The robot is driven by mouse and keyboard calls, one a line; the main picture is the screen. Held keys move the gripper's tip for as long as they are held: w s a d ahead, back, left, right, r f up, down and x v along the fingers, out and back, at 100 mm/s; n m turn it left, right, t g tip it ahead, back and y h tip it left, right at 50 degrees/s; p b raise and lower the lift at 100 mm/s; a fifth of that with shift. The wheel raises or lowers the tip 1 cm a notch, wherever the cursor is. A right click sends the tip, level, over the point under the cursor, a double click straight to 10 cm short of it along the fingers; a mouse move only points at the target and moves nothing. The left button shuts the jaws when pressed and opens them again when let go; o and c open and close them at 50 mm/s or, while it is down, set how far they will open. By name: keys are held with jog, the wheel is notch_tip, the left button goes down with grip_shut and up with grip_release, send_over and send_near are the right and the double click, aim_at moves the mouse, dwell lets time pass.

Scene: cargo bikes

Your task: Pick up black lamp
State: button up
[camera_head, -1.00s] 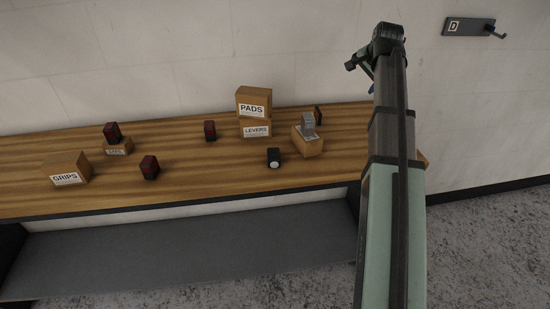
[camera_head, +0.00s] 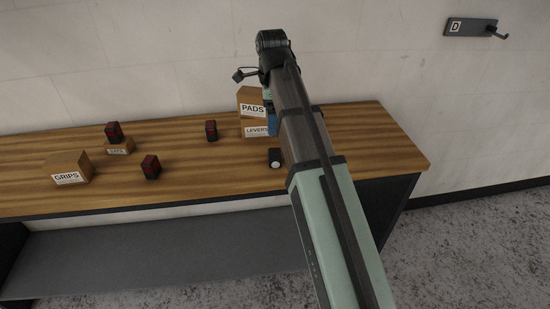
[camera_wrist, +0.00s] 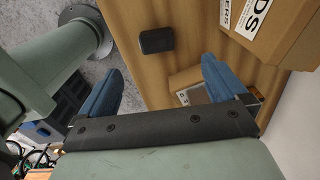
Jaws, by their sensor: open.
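The black lamp (camera_head: 275,158) is a small dark block with a pale round face. It stands on the wooden bench (camera_head: 375,140), in front of the LEVERS box and just left of my arm. In the wrist view the lamp (camera_wrist: 156,40) shows as a dark rounded block on the wood, beyond my fingertips and between their lines. My gripper (camera_wrist: 163,72) is open and empty, its two blue fingers wide apart. In the head view, blue finger parts of my gripper (camera_head: 271,118) show beside the stacked boxes, above the lamp in the picture; my arm hides the rest.
The PADS box (camera_head: 251,98) sits on the LEVERS box (camera_head: 255,122) behind the lamp. A cardboard box (camera_wrist: 187,78) lies near my right finger in the wrist view. Red-and-black blocks (camera_head: 151,166) and the GRIPS box (camera_head: 75,165) stand left. The bench's right end looks clear.

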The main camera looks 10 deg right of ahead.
send_over(273, 153)
notch_tip(273, 153, down, 9)
jog(key=shift+w+a+r, duration=0.1)
jog(key=shift+r, duration=0.1)
jog(key=shift+s+f, duration=0.15)
jog(key=shift+f, duration=1.2)
jog(key=shift+s+f, duration=0.1)
jog(key=shift+f, duration=1.2)
jog(key=c, duration=1.1)
